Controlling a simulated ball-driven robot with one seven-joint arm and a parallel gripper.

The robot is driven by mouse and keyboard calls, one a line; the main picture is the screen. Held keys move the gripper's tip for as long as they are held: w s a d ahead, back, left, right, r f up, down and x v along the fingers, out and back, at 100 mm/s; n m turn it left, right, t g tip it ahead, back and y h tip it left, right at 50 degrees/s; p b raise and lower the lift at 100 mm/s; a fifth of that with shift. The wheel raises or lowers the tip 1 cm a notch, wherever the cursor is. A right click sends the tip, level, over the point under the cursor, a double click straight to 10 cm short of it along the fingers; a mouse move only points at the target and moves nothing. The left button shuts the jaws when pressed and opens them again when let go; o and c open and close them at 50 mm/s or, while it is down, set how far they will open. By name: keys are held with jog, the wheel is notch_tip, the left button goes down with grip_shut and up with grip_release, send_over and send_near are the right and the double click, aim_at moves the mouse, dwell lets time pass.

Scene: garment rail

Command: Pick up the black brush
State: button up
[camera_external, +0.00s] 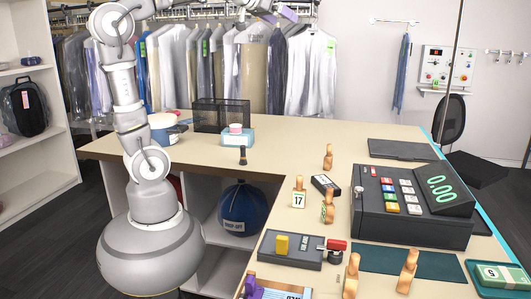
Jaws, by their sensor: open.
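A small dark brush-like thing (243,155) stands upright near the front edge of the beige counter (300,136), in the middle left of the view. It looks black with a narrow neck and a brownish lower part, but it is small and its details are hard to tell. My arm rises at the left and leaves the view at the top edge. Grey and purple parts show at the top, but I cannot make out any gripper fingers. Nothing of my gripper shows near the brush.
A blue box with a pink-topped item (238,136) and a black mesh basket (221,115) stand behind the brush. Wooden stands (328,206) and the cash register (413,203) are at right. Hanging garments (312,75) line the back. Bare counter surrounds the brush's right side.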

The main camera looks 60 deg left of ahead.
jog(key=s+d+r, duration=0.1)
jog(key=r, duration=0.1)
jog(key=s+d+r+m+t+b, duration=0.1)
jog(key=s, duration=0.1)
jog(key=s+d+r+t+h, duration=0.1)
jog(key=s+d+r, duration=0.1)
jog(key=shift+s+r, duration=0.25)
jog(key=shift+r, duration=0.05)
jog(key=c, duration=0.5)
jog(key=shift+r, duration=0.15)
jog(key=shift+c, duration=1.1)
